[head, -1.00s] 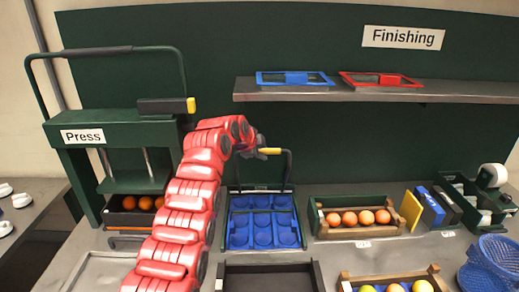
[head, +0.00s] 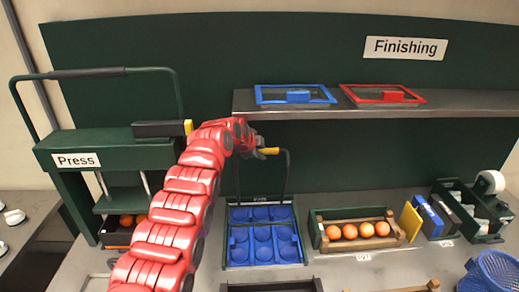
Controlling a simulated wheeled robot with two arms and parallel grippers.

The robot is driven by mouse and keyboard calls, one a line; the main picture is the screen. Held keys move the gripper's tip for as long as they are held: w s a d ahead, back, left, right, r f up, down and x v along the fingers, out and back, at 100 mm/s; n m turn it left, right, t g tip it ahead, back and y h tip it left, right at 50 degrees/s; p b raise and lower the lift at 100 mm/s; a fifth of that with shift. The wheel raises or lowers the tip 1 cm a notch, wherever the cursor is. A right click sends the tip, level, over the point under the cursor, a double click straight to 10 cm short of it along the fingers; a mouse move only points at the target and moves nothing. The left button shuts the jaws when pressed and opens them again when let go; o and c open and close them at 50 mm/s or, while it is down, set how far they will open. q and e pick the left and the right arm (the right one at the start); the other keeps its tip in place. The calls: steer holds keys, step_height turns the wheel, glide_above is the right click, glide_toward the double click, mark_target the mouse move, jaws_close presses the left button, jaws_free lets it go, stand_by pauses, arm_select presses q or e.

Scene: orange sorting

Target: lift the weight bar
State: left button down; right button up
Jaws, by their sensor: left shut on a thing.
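The weight bar (head: 287,172) looks like a thin dark hoop standing upright over a tray of round blue cups (head: 263,266). A short yellow grip shows on its top. My left gripper (head: 259,150), at the end of my red arm, is at the top of the hoop and shut on it beside the yellow grip. The fingers are small and partly hidden by my own wrist. The hoop's left top corner is hidden behind the wrist. My right gripper is not in view.
The green press (head: 112,152) with a dark, yellow-ended block (head: 160,130) stands left of my arm. A shelf (head: 450,108) with blue and red frames runs above the bench. An orange crate (head: 318,236) stands right of the blue cups, a blue basket (head: 500,272) at far right.

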arm_select(q)
steer(key=shift+w, duration=0.5)
steer(key=c, duration=1)
jaws_free()
